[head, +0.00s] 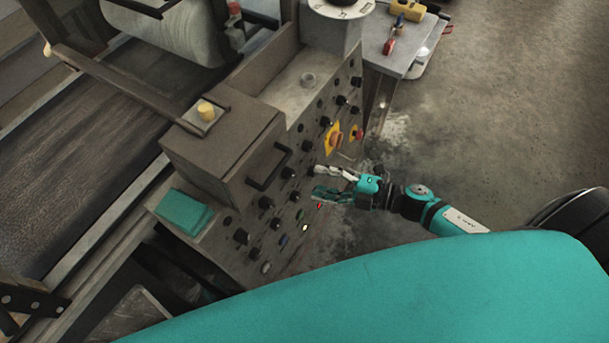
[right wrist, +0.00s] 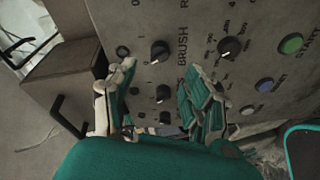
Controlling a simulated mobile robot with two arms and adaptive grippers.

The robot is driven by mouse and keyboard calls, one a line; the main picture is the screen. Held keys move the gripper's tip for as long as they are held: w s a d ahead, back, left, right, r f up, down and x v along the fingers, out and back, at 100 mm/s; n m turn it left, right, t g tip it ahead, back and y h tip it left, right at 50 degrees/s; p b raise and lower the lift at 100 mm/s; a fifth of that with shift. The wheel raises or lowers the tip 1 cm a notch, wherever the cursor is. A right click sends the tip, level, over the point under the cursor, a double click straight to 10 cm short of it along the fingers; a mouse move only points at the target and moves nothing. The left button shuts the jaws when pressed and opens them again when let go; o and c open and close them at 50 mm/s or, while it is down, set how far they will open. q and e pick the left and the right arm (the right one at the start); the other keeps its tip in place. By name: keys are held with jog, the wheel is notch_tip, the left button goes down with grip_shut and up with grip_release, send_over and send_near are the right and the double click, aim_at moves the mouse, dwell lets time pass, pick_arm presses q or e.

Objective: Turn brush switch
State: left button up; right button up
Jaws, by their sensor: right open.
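The brush switch (right wrist: 160,50) is a black knob on the grey control panel, beside the printed word BRUSH in the right wrist view. In the head view I cannot tell which of several black knobs it is. My right gripper (head: 317,182) is open, with its fingers pointing left at the panel face. In the right wrist view the right gripper (right wrist: 160,76) has its fingers spread either side of the column of knobs, with the brush switch beyond the gap between the tips. Nothing is held, and I cannot tell whether either finger touches the panel. My left gripper is out of view.
A numbered dial (right wrist: 229,47), a green button (right wrist: 291,43) and a blue button (right wrist: 264,84) are close by. A box with a black handle (head: 265,170) juts from the machine. Floor to the right is clear.

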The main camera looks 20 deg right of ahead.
jog(key=v, duration=0.5)
dwell(0.4)
jog(key=s+d+f+m+h, duration=0.1)
jog(key=d+f+m+h, duration=0.25)
jog(key=f, duration=0.45)
jog(key=s+d+f+m+h, duration=0.25)
jog(key=f+m, duration=0.25)
jog(key=f, duration=0.3)
jog(key=d+f+m+h, duration=0.3)
jog(key=f+m+h, duration=0.15)
jog(key=f, duration=0.35)
jog(key=s+a+f+m+g, duration=0.2)
jog(key=s+f, duration=0.3)
jog(key=s, duration=0.3)
jog(key=s+a+f+m+g+h, duration=0.1)
jog(key=s+a+f+m+g, duration=0.2)
jog(key=s+f, duration=0.3)
jog(key=s+a+f+m+g, duration=0.3)
jog(key=s+f, duration=0.3)
jog(key=s, duration=0.6)
jog(key=shift+s+g+h, duration=0.2)
jog(key=shift+g+h, duration=0.15)
jog(key=shift+g, duration=0.45)
jog(key=shift+f, duration=0.1)
